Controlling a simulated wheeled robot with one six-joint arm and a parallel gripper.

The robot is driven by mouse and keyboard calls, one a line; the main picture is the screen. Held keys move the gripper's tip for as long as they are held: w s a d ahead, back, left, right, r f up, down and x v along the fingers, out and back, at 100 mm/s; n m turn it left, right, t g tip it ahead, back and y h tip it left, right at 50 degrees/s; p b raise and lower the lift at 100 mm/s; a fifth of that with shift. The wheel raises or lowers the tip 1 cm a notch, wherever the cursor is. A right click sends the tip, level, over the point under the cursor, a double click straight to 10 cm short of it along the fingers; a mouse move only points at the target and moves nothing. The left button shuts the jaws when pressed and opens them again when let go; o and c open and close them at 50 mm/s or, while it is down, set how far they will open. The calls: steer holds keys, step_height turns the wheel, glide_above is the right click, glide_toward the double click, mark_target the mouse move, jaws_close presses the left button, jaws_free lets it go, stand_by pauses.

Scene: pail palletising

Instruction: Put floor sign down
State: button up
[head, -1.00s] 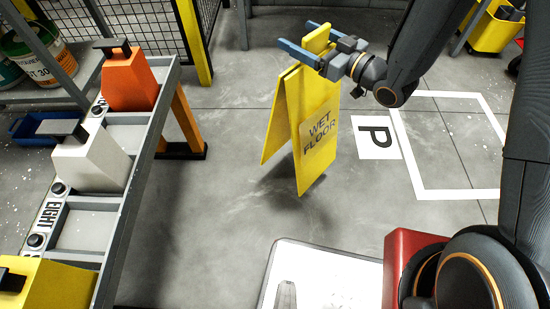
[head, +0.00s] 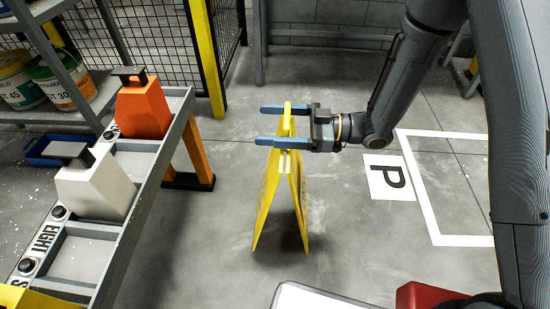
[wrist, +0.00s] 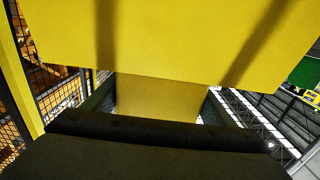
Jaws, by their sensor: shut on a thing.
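The yellow wet floor sign (head: 269,205) hangs upright in the middle of the head view, seen nearly edge-on with its two panels spread in an A shape. My gripper (head: 270,124) is shut on the sign's top, its blue fingers reaching across to the left of it. The lettering is turned away in the head view. Whether the sign's feet touch the floor I cannot tell. In the wrist view the yellow panel (wrist: 170,40) fills the upper part of the picture, close to the camera.
Mesh fencing (head: 150,40) and shelving stand behind. Bare floor surrounds the sign.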

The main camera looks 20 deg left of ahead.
steer(key=shift+f+b, duration=0.6)
steer(key=shift+f, duration=2.15)
steer(key=o, duration=1.9)
steer(key=shift+f, duration=0.15)
